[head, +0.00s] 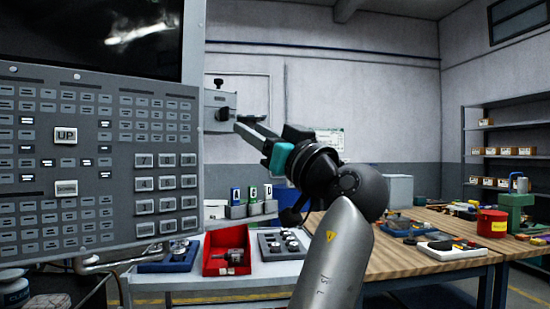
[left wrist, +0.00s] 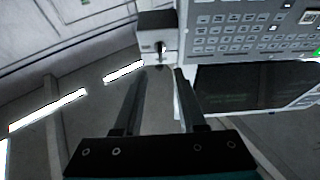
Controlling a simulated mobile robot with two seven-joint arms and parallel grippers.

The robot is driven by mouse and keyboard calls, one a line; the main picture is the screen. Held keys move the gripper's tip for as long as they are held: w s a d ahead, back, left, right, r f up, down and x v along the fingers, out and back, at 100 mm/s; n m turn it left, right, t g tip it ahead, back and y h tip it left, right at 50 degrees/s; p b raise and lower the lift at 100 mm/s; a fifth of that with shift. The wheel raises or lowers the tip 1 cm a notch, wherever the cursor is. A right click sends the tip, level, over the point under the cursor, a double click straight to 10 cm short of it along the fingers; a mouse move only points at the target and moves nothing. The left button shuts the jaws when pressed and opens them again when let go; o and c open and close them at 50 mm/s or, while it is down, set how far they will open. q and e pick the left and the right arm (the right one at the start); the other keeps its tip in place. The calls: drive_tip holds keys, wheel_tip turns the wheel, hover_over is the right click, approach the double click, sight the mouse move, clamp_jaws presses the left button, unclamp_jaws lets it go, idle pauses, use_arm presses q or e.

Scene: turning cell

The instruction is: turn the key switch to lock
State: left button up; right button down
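My left gripper (head: 240,122) points at the switch from the right. In the left wrist view, its fingers (left wrist: 160,72) are apart with nothing between them, and the key part lies just beyond the tips. Lock markings are unreadable. My right gripper is out of view.
The large control panel (head: 100,165) stands close on the left of the switch. Below are a red bin (head: 227,249), a blue tray (head: 170,258) and a dark tray (head: 283,245). A wooden bench (head: 400,258) with tools is on the right.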

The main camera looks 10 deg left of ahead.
use_arm(q)
drive_tip(key=shift+b+v, duration=0.7)
drive_tip(key=shift+v, duration=2.2)
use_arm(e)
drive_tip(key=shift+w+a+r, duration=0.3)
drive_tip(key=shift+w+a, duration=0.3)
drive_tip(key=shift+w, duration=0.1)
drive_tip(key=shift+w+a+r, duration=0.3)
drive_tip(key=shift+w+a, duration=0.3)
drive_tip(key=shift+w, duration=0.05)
